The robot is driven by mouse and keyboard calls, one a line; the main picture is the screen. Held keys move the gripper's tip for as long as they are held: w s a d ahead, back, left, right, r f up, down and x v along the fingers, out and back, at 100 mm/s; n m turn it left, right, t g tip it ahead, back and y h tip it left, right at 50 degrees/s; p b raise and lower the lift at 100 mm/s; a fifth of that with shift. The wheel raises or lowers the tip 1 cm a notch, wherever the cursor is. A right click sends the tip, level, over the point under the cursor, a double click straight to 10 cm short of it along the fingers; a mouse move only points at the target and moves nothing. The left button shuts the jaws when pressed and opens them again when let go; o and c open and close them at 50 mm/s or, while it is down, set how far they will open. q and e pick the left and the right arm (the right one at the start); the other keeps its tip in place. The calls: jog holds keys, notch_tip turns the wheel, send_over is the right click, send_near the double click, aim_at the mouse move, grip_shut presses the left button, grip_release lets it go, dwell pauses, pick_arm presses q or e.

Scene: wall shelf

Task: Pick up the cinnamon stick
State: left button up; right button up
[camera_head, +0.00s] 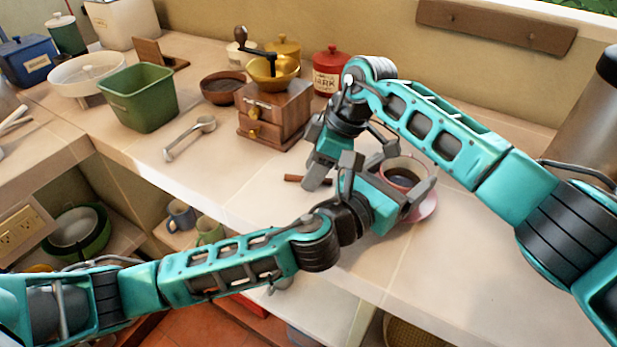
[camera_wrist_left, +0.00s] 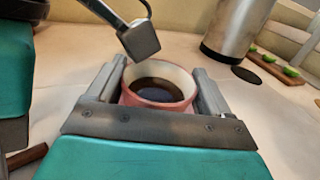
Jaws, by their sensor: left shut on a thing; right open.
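The cinnamon stick (camera_head: 293,178) is a short brown stick lying on the counter, partly hidden behind my right gripper. A brown piece at the lower left of the left wrist view (camera_wrist_left: 27,157) looks like it. My right gripper (camera_head: 345,163) is open, close beside and above the stick, with nothing seen between its fingers. My left gripper (camera_head: 398,181) is shut on a pink cup (camera_head: 411,165) of dark liquid. In the left wrist view the cup (camera_wrist_left: 160,92) sits upright between the fingers, and a right gripper finger (camera_wrist_left: 140,40) hangs close above its rim.
A wooden coffee grinder (camera_head: 275,115), red canister (camera_head: 329,72) and brown bowl (camera_head: 222,88) stand behind. A metal scoop (camera_head: 190,140) and green bin (camera_head: 138,97) are at left. The front right counter is clear.

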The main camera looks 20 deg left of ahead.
jog(key=shift+f, duration=0.1)
grip_shut()
dwell(0.3)
dwell(0.4)
